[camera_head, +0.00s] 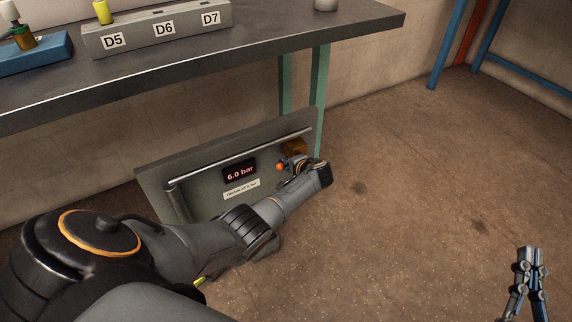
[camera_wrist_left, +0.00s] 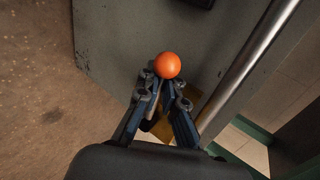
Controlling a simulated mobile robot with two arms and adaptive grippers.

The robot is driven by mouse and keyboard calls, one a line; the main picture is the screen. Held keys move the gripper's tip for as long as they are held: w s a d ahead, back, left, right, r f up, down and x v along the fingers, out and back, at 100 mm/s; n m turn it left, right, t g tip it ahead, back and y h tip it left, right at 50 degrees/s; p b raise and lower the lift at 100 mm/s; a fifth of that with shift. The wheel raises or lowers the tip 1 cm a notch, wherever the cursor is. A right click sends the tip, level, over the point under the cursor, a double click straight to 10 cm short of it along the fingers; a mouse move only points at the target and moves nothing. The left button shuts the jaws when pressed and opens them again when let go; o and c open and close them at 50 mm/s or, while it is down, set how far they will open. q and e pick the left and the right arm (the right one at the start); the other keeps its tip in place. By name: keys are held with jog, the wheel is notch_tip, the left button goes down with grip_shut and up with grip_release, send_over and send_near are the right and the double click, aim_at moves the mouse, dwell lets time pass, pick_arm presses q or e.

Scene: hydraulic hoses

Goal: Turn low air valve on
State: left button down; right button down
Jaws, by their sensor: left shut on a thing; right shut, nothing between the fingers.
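The air valve shows as an orange ball knob (camera_head: 280,167) on the right part of a grey panel (camera_head: 208,203) below the bench. A display (camera_head: 239,173) on the panel reads "6.0 bar", with a small label (camera_head: 241,189) under it. My left gripper (camera_head: 292,164) is at the valve, its fingers closed around the part by the knob. In the left wrist view the orange knob (camera_wrist_left: 167,65) sits at the fingertips (camera_wrist_left: 163,85); the rest of the valve is hidden by the fingers. My right gripper (camera_head: 531,262) is shut and empty above the floor at the lower right.
A pipe (camera_head: 240,157) runs along the panel's upper part, close to my left gripper. The bench (camera_head: 200,50) overhangs the panel and bears a block labelled D5, D6 and D7 (camera_head: 160,30). A green bench leg (camera_head: 320,95) stands behind the panel. The floor (camera_head: 420,190) on the right is clear.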

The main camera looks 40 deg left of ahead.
pick_arm(q)
jog(key=shift+s+f, duration=0.4)
jog(key=shift+s, duration=0.05)
jog(key=c, duration=1.5)
grip_release()
jog(key=shift+o, duration=0.9)
jog(key=shift+r, duration=0.2)
jog(key=shift+a+r, duration=0.1)
jog(key=v, duration=1.2)
jog(key=shift+w, duration=0.1)
